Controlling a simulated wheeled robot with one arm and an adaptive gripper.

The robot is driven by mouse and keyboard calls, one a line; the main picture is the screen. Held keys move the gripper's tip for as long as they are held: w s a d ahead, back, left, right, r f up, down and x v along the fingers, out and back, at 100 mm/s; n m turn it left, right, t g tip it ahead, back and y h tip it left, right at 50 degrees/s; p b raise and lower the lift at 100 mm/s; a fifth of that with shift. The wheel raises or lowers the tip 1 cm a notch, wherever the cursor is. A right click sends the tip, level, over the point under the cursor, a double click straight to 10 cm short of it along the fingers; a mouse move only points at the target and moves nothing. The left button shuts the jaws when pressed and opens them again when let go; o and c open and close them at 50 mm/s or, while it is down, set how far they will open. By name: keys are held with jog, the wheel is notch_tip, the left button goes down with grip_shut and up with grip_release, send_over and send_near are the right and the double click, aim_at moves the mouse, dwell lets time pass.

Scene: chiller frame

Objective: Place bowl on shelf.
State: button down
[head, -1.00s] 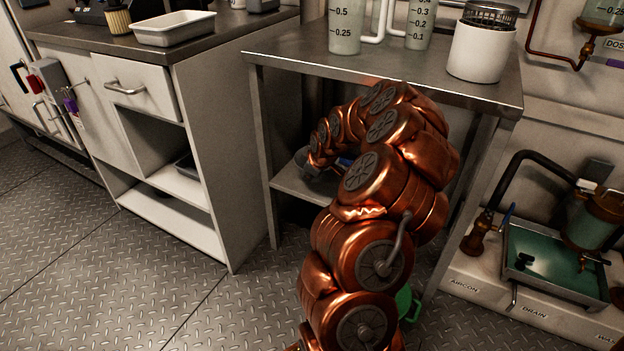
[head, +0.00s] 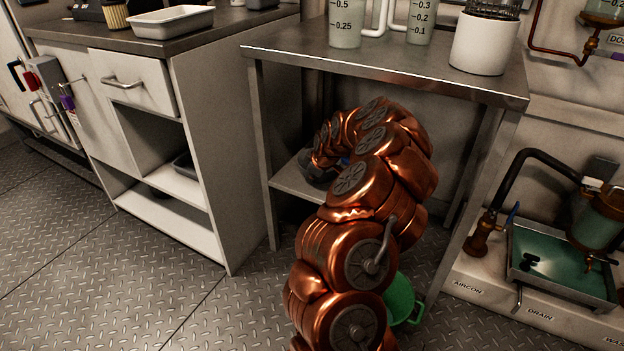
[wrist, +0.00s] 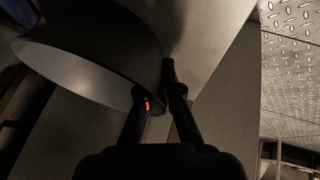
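A dark grey bowl (wrist: 95,50) fills the upper left of the wrist view, tilted, with its rim between the two fingers of my gripper (wrist: 160,90). The fingers look closed on the rim. In the head view the bowl (head: 316,168) shows only in part beside my gripper, under the steel table and just over its lower shelf (head: 288,182). My copper-coloured arm hides most of that shelf, and I cannot tell whether the bowl touches it. In the head view my fingertips are hard to make out.
The steel table top (head: 400,62) is above my arm and holds measuring jugs and a white canister (head: 484,46). A cabinet (head: 225,150) with open shelves stands close on the left. A green bucket (head: 402,300) is on the floor beside my arm. Floor at left is clear.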

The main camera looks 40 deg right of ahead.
jog(key=c, duration=1.3)
grip_release()
jog(key=p+v, duration=0.4)
jog(key=v, duration=0.7)
jog(key=s+a+r+g+y, duration=0.1)
jog(key=s+a+r, duration=0.1)
jog(key=a, duration=0.7)
jog(key=s+a+r+g+y, duration=0.1)
jog(key=s+a+r, duration=0.1)
jog(key=a, duration=0.8)
jog(key=s+a+r+g+y, duration=0.1)
jog(key=s+a+r+g, duration=0.15)
jog(key=a, duration=0.65)
jog(key=s+a+m+g, duration=0.1)
jog(key=s+a, duration=0.3)
jog(key=s, duration=0.4)
jog(key=s+a+m+g, duration=0.1)
jog(key=s+a, duration=0.3)
jog(key=s, duration=0.4)
jog(key=s+a+m+g+h, duration=0.1)
jog(key=s+a+m+g, duration=0.1)
jog(key=s, duration=0.7)
jog(key=shift+a+r+g, duration=0.2)
jog(key=shift+a+g, duration=0.25)
jog(key=shift+a, duration=0.9)
